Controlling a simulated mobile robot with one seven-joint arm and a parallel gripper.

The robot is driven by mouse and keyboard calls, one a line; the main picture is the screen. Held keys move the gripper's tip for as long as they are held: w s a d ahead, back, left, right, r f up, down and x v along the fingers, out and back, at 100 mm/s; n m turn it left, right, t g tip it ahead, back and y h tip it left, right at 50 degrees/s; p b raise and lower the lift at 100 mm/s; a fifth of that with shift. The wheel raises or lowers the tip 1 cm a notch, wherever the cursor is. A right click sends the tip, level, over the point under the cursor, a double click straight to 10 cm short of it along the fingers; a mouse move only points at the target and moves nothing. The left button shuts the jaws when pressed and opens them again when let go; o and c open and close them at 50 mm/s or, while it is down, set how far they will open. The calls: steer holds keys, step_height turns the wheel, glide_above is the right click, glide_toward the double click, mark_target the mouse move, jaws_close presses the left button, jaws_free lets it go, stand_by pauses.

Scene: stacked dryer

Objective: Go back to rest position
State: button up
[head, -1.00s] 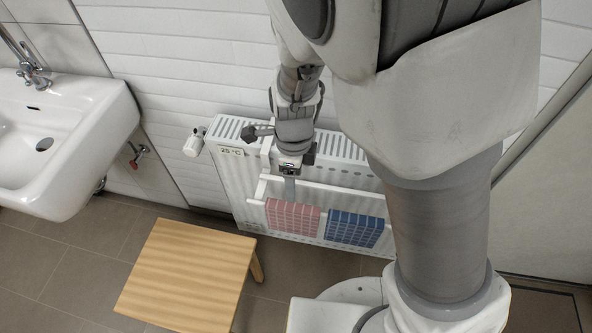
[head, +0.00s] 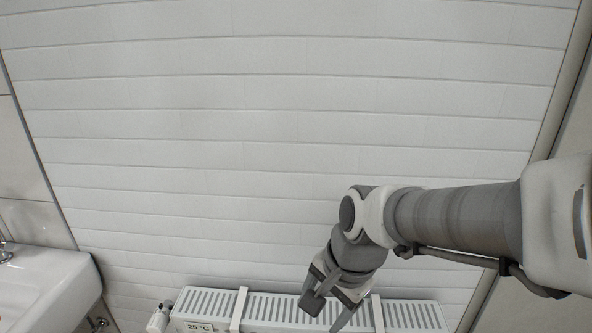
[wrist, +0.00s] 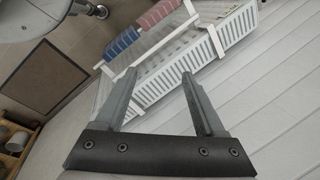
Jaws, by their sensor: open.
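My gripper (head: 326,310) is open and empty. In the head view it hangs at the bottom, in front of the top grille of the white radiator (head: 270,312). In the wrist view its two fingers (wrist: 158,75) are spread apart with nothing between them. The radiator also shows in the wrist view (wrist: 185,66), beyond the fingertips. A blue cloth (wrist: 124,40) and a red cloth (wrist: 158,13) hang side by side on the radiator's white rack, apart from my fingers. The cloths are outside the head view.
A white sink (head: 62,285) is at the lower left of the head view. The radiator's valve knob (head: 158,318) sticks out on its left. The white panelled wall (head: 250,130) is bare above the radiator. Brown containers (wrist: 17,142) stand at the wrist view's left edge.

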steer(key=s+d+r+n+t+h+p, duration=0.2)
steer(key=s+d+r+n+t, duration=0.1)
steer(key=s+d+r+n, duration=0.4)
step_height(320, 180, up, 3)
steer(key=d+n, duration=0.1)
steer(key=d, duration=0.1)
steer(key=shift+d+r+n, duration=0.15)
steer(key=shift+d+n, duration=0.2)
steer(key=shift+n, duration=0.05)
steer(key=shift+c, duration=0.4)
steer(key=shift+c, duration=1.4)
steer(key=shift+a, duration=0.1)
steer(key=shift+a, duration=0.1)
